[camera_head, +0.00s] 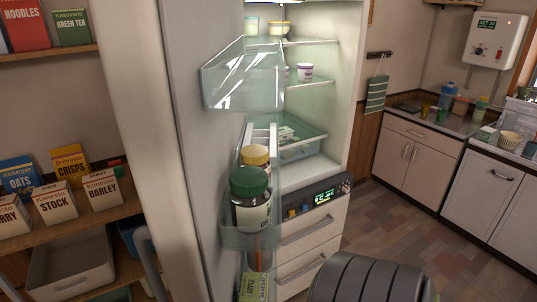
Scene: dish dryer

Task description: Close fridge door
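The fridge door (195,150) stands open in the head view. Its inner side faces right, with clear door bins (240,85) on it. A jar with a green lid (250,195) and a jar with a yellow lid (256,157) stand in the lower door bin. The lit fridge interior (325,85) is exposed to the right of the door, with small tubs on its shelves. Neither gripper can be made out. A curved grey bar shows at the lower left, and I cannot tell what it is.
Shelves of boxed food, including a crisps box (70,162), stand left of the door. Drawers (312,235) sit below the fridge interior. Kitchen cabinets (415,155) stand along the right, with open tiled floor (400,220) before them. A dark ribbed shape fills the bottom centre.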

